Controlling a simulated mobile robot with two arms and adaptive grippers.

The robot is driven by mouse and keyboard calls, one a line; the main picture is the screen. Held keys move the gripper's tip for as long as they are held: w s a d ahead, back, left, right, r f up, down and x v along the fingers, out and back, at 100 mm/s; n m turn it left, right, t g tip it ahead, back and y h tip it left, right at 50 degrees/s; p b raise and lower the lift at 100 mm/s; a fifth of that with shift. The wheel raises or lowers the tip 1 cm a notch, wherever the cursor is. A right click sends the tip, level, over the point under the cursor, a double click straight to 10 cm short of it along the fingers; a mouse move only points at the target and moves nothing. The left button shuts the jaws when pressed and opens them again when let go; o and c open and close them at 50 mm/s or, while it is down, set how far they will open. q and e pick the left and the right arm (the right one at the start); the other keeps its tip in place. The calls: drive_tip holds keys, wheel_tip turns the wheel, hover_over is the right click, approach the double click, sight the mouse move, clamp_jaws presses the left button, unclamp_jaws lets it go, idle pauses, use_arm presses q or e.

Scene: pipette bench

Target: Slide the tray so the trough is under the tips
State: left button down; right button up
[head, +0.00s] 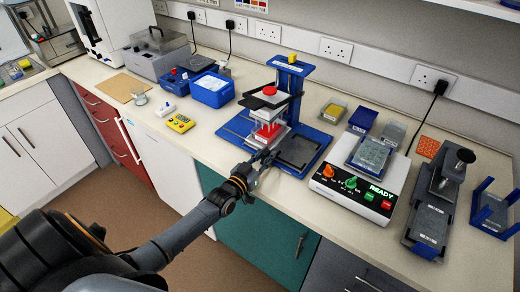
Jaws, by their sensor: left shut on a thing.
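A blue pipetting stand (289,76) stands on the bench, with a red-knobbed head (270,91) on its column. Red tips (269,129) show below the head, above a pale tray (277,138) on the blue base. My left gripper (263,157) is at the front edge of the stand's base, shut on the near end of the tray. The gripper and the head hide much of the tray, so I cannot make out the trough or whether it lies under the tips. My right gripper is not in view.
A dark square recess (298,151) on the base, right of the tips, looks empty. A white READY device (352,192) stands to the right. A yellow timer (181,123) and a blue box (212,90) are to the left. The bench's front edge is close below my gripper.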

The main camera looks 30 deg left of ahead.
use_arm(q)
drive_tip(key=shift+d, duration=0.3)
drive_tip(key=shift+s+f, duration=0.1)
drive_tip(key=shift+f, duration=0.05)
drive_tip(key=c, duration=1.4)
unclamp_jaws()
drive_tip(key=shift+o, duration=1)
drive_tip(key=s, duration=1.2)
drive_tip(key=shift+a, duration=0.4)
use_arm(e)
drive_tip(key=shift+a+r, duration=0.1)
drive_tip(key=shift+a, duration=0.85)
